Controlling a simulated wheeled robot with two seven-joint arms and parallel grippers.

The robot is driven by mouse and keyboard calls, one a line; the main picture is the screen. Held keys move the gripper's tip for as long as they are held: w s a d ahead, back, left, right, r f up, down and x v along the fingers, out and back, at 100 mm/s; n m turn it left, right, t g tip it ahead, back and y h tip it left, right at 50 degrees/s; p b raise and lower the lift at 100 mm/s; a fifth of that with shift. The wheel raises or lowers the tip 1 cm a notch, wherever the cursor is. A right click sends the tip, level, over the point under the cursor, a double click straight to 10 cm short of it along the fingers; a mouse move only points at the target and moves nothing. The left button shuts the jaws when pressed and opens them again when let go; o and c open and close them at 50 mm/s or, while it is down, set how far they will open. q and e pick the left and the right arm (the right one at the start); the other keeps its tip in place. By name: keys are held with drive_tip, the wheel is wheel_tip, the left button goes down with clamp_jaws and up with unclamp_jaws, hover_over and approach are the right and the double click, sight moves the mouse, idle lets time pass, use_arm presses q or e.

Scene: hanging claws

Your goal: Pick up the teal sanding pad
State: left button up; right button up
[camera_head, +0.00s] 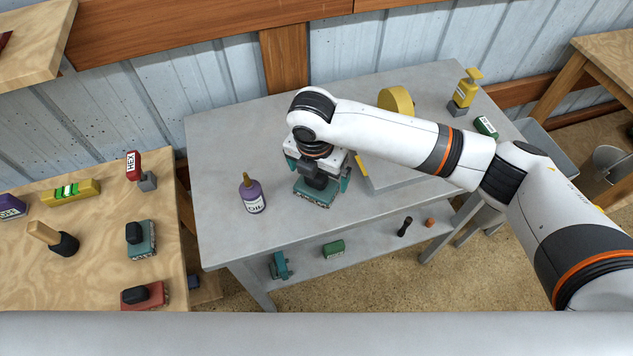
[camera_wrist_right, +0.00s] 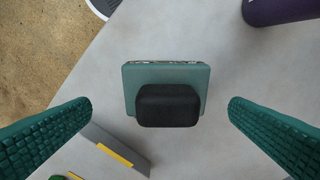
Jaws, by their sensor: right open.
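A teal sanding pad with a black knob lies on the grey metal table; in the head view its teal base (camera_head: 316,193) shows under my right gripper (camera_head: 318,174). In the right wrist view the pad (camera_wrist_right: 166,76) sits between and slightly ahead of the green ridged fingers of my right gripper (camera_wrist_right: 160,108). The gripper is open, with a clear gap between each finger and the knob. A similar teal pad (camera_head: 145,243) with a black knob stands on the wooden bench at left. My left gripper is not in view.
On the grey table (camera_head: 222,150), a purple oil bottle (camera_head: 251,195) stands left of the pad, and a grey block with a yellow stripe (camera_wrist_right: 120,152) lies close by. A lower shelf (camera_head: 370,243) holds small items.

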sight(317, 183)
drive_tip(key=shift+w+f+p, duration=0.1)
drive_tip(key=shift+f+p, duration=0.25)
drive_tip(key=shift+f, duration=0.25)
drive_tip(key=f, duration=0.2)
drive_tip(key=f+p, duration=0.1)
drive_tip(key=shift+w+a+f, duration=0.15)
drive_tip(key=shift+w+f, duration=0.1)
drive_tip(key=shift+f, duration=0.45)
drive_tip(key=shift+c, duration=0.3)
drive_tip(key=shift+w, duration=0.1)
drive_tip(key=c, duration=0.9)
